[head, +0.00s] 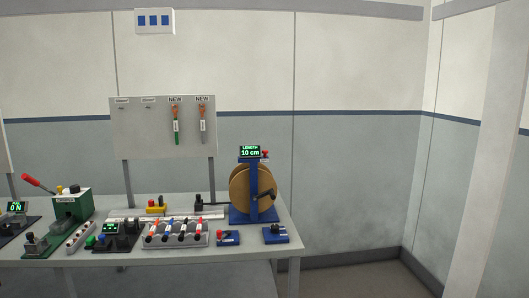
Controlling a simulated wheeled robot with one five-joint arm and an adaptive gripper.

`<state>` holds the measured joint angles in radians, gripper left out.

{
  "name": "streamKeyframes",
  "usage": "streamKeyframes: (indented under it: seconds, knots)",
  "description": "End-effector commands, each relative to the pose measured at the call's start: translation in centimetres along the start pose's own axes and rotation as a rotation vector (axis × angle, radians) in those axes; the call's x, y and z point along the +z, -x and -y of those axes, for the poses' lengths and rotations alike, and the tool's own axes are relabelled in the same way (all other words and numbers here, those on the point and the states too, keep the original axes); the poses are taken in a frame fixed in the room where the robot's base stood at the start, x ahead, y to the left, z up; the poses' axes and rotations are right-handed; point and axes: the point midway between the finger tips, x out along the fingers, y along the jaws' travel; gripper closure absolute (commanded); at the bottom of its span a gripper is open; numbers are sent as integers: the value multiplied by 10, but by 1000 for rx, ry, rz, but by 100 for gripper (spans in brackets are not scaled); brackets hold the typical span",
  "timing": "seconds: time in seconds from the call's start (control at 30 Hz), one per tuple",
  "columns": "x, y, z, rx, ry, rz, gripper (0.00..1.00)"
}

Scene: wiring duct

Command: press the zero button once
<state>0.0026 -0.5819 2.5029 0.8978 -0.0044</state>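No button carries a legible zero label in the head view. The display stands on top of a blue frame holding a brown cable reel (252,190), at the right end of the bench. I cannot tell whether this red part is the zero button. My gripper is not in view.
The grey bench (190,255) carries a rack of coloured tools (178,236), a small blue block with a red knob (226,237), another blue block (275,234) and a green press (70,205). A board (145,135) with tools stands behind. Floor to the right is clear.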

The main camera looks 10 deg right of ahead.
Motion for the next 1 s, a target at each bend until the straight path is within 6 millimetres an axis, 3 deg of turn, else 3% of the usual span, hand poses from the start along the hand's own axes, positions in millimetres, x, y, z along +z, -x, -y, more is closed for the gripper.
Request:
streamKeyframes:
  seconds: [0.3,1.0]
  knots:
    - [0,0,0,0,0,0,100]
    - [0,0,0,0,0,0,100]
